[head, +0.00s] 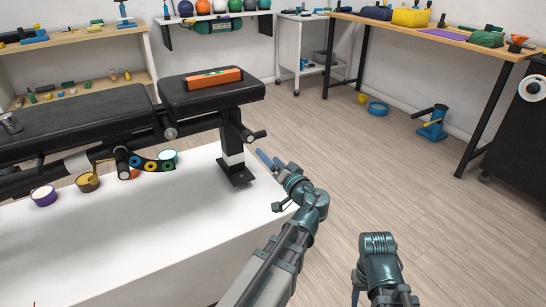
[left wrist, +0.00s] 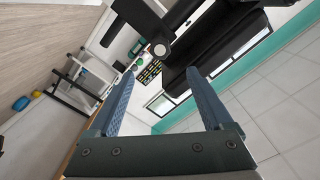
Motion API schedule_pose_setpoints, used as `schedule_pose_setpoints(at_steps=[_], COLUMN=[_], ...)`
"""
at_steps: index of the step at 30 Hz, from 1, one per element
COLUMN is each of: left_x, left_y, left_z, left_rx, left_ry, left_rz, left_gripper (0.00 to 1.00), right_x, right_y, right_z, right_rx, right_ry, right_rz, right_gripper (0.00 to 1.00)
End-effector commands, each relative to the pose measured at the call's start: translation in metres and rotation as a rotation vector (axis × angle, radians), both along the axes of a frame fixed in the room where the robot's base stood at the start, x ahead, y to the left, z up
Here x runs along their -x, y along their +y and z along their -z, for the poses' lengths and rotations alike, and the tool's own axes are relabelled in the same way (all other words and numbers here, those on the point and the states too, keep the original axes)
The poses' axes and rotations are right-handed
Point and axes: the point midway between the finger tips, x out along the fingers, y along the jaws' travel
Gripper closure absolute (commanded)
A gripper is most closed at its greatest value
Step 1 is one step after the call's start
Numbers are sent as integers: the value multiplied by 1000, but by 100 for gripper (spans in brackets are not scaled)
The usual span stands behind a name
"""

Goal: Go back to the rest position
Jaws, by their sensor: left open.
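My left gripper (head: 268,160) reaches up from the bottom of the head view, beside the right end of the white platform and to the right of the bench's post. Its blue fingers are apart with nothing between them, as the left wrist view (left wrist: 162,100) also shows. My right arm shows as a short teal link at the bottom right of the head view. Its gripper is not visible. The black padded bench (head: 70,125) stands to the left, with an orange box (head: 213,79) on its seat pad.
A white platform (head: 120,245) holds small bowls, including a purple one (head: 43,196). A blue stand (head: 432,123) and blue bowl (head: 378,108) are on the floor. The wooden floor (head: 400,190) between is clear.

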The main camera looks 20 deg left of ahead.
Motion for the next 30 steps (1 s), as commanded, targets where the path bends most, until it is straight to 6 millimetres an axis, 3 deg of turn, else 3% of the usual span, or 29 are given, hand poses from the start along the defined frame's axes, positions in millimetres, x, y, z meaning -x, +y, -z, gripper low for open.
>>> schedule_pose_setpoints(at_steps=[13, 16, 20, 23, 27, 30], left_x=[0, 6, 27, 52, 93, 122], left_y=[0, -3, -18, -43, -92, -129], left_z=[1, 10, 47, 88, 138, 162], left_rx=[3, 43, 180, 324, 515, 622], left_ry=[3, 39, 183, 365, 649, 829], left_rz=[-1, -13, -45, -50, 0, 65], left_gripper=[16, 16, 16, 16, 16, 16], right_x=[0, 0, 0, 0, 0, 0], right_y=[0, 0, 0, 0, 0, 0], right_z=[0, -2, -8, -13, -19, -22], right_rx=[0, 0, 0, 1, 1, 2], right_ry=[0, 0, 0, 0, 0, 0], right_rz=[0, 0, 0, 0, 1, 1], right_gripper=[50, 50, 50, 50, 50, 50])
